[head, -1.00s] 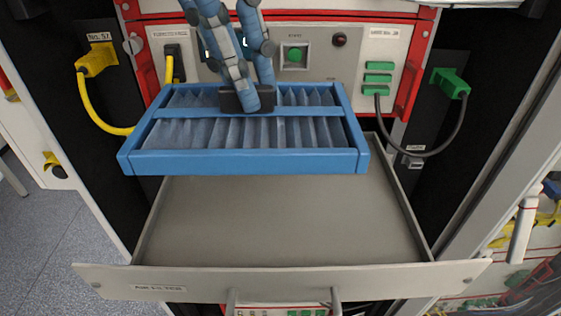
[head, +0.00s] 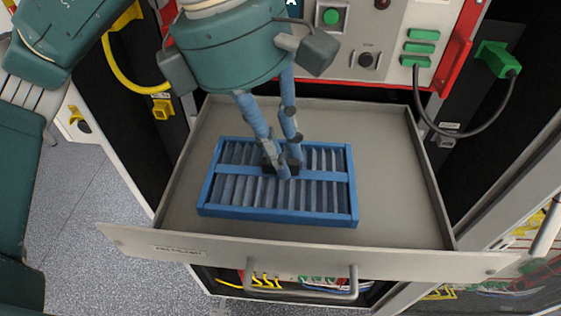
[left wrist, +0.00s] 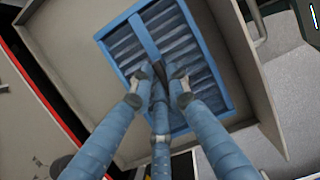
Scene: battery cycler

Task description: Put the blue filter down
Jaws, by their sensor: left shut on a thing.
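The blue filter (head: 240,211), a framed rectangle with grey pleats, is inside the open grey drawer (head: 400,200), in its front left part. It looks roughly level; whether it touches the drawer floor I cannot tell for sure. My left gripper (head: 282,168) comes down from above and is shut on the filter's middle crossbar. In the left wrist view the fingers (left wrist: 160,80) close around the bar of the filter (left wrist: 113,62). My right gripper is not in view.
The drawer's front panel with its handle (head: 300,292) is pulled out towards me. Free drawer floor lies right of and behind the filter. A grey cable runs from a green plug (head: 497,60) at the right; a yellow cable (head: 115,65) hangs at the left.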

